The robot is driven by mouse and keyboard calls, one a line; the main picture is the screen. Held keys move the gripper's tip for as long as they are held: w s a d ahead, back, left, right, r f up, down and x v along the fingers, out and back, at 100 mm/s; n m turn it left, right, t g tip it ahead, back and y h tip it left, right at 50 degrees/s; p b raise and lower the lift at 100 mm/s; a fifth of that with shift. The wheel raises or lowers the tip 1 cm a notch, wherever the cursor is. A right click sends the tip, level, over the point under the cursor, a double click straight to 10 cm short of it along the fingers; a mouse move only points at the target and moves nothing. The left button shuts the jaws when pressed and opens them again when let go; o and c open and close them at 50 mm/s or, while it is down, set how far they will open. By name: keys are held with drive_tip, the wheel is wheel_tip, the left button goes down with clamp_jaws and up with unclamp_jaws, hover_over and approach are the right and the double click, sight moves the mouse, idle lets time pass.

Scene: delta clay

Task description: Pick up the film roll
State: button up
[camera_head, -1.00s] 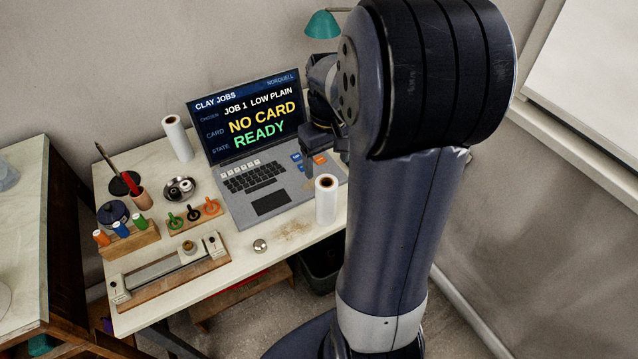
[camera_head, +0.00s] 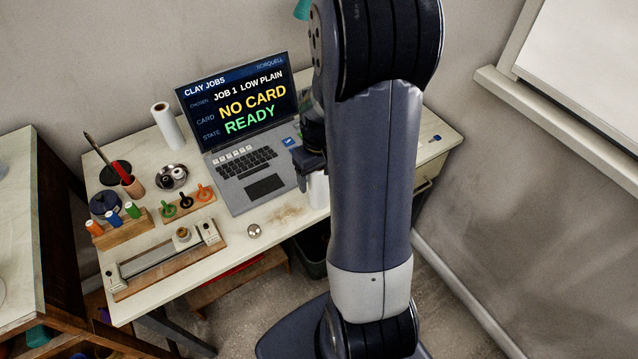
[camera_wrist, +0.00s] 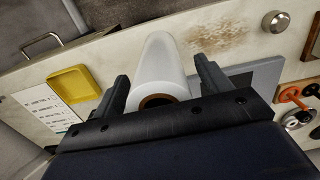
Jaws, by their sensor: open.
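A white film roll (camera_head: 318,190) stands near the front edge of the desk, right of the laptop, partly hidden behind my arm in the head view. In the wrist view the roll (camera_wrist: 166,65) lies between my two fingers, with its brown core end toward me. My gripper (camera_wrist: 160,88) is open, with one finger on each side of the roll and a gap visible on both sides. In the head view my gripper (camera_head: 308,165) is at the roll's upper part, mostly hidden by my arm. A second white roll (camera_head: 167,125) stands behind the laptop's left side.
The laptop (camera_head: 240,165) reads NO CARD, READY. Left of it are a metal dish (camera_head: 172,177), a rack of stamps (camera_head: 187,204), a bottle rack (camera_head: 120,229) and a rail tool (camera_head: 165,262). A metal knob (camera_head: 254,231) lies near the edge. A yellow tray (camera_wrist: 75,84) sits beside a printed card (camera_wrist: 50,112).

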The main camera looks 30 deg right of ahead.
drive_tip(key=c, duration=1.2)
drive_tip(key=shift+o, duration=0.2)
